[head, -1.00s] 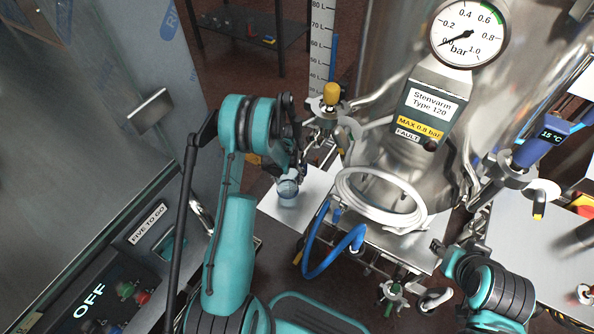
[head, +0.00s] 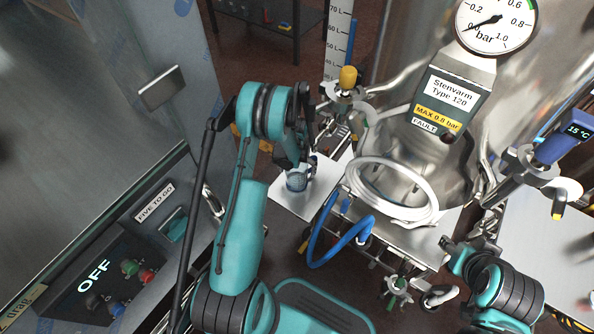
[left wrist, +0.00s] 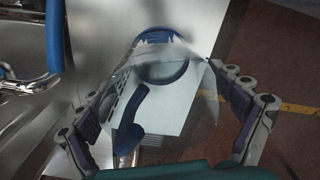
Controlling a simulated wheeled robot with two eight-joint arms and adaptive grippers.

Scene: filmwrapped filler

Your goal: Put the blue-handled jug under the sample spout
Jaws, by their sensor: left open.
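The clear jug (head: 297,181) stands on a pale plate in the head view. Its blue handle (left wrist: 130,117) and a blue ring show in the left wrist view. My left gripper (head: 309,168) is at the jug, its fingers (left wrist: 165,85) spread on either side of it; I cannot tell whether they touch it. A metal valve with a yellow knob (head: 347,78) is just behind and above the jug; I cannot tell for sure whether it is the sample spout. My right gripper (head: 450,248) is partly seen at the lower right, its jaws unclear.
The pale plate (head: 282,196) has bare room around the jug. A blue hose (head: 338,250) and a white hose coil (head: 432,205) lie right of it. The steel tank (head: 405,150) with its gauge stands behind. A control panel (head: 110,285) is at the lower left.

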